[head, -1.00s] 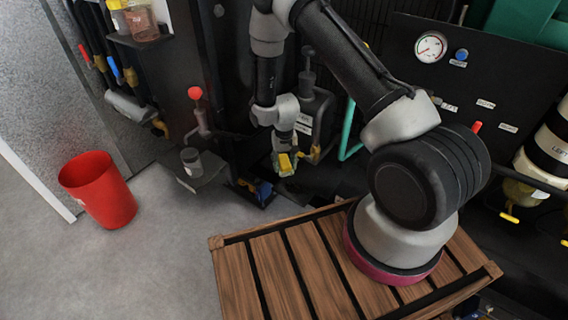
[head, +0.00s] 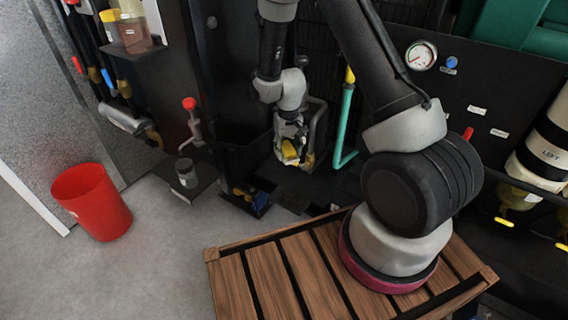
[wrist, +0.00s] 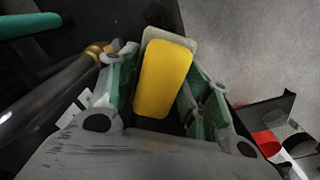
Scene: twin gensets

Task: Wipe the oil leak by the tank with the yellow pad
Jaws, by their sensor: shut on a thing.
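My gripper (head: 290,158) hangs low over the dark skid floor in the head view. It is shut on the yellow pad (wrist: 163,78), which sits between the green-lined fingers in the wrist view with a pale backing at its far end. The pad also shows as a small yellow patch in the head view (head: 289,149). I cannot make out the oil leak against the dark floor. I cannot tell whether the pad touches anything.
A teal pipe (head: 345,130) stands just right of my gripper. A small shelf with a grey cup (head: 186,173) and a red-knobbed valve (head: 190,104) are to the left. A blue item (head: 252,196) lies low nearby. A red bin (head: 92,202) stands on open grey floor.

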